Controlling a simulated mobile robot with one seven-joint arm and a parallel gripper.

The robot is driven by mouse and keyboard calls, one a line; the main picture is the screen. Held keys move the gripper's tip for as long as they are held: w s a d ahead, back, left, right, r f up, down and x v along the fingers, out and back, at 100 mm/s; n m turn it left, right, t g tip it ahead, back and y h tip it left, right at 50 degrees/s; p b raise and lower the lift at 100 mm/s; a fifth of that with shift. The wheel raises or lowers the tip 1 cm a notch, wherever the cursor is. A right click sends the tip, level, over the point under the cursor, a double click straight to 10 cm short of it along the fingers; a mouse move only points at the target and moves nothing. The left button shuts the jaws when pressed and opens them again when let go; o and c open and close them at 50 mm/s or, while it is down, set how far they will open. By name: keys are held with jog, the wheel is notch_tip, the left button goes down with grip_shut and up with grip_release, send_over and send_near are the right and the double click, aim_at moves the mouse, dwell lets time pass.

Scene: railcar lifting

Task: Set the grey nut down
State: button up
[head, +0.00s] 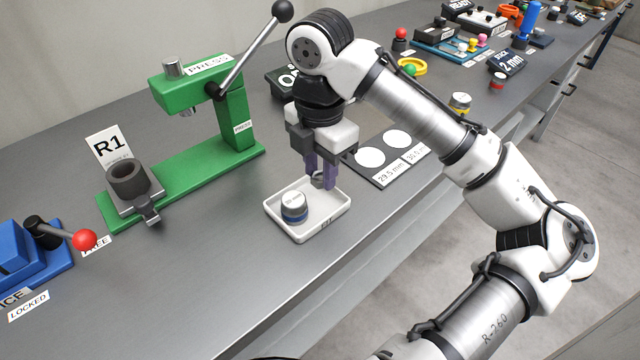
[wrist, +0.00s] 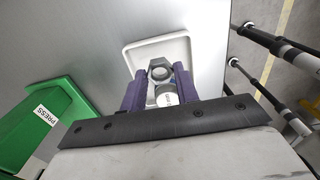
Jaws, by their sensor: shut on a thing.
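The grey nut (wrist: 160,62) is a small hexagonal ring between the purple fingertips of my gripper (wrist: 163,74). In the head view, my gripper (head: 320,181) points down over the back right part of a white tray (head: 331,221). The nut is held above the tray and is mostly hidden there by the fingers. A silvery, labelled cylinder with a blue band (head: 294,208) stands in the tray, left of and in front of the fingertips. It also shows in the wrist view (wrist: 166,97). The tray also shows in the wrist view (wrist: 134,56).
A green press (head: 190,170) stands left of the tray, with a dark cup on a holder (head: 128,181) at its front. A dark board with white circles (head: 385,152) lies right of the tray. A blue device (head: 30,255) is at far left. The bench front is clear.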

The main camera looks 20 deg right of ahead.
aim_at(321, 176)
jog(key=shift+f, duration=2)
jog(key=shift+f, duration=0.1)
jog(key=o, duration=0.9)
notch_tip(321, 176, up, 12)
jog(key=shift+r, duration=0.15)
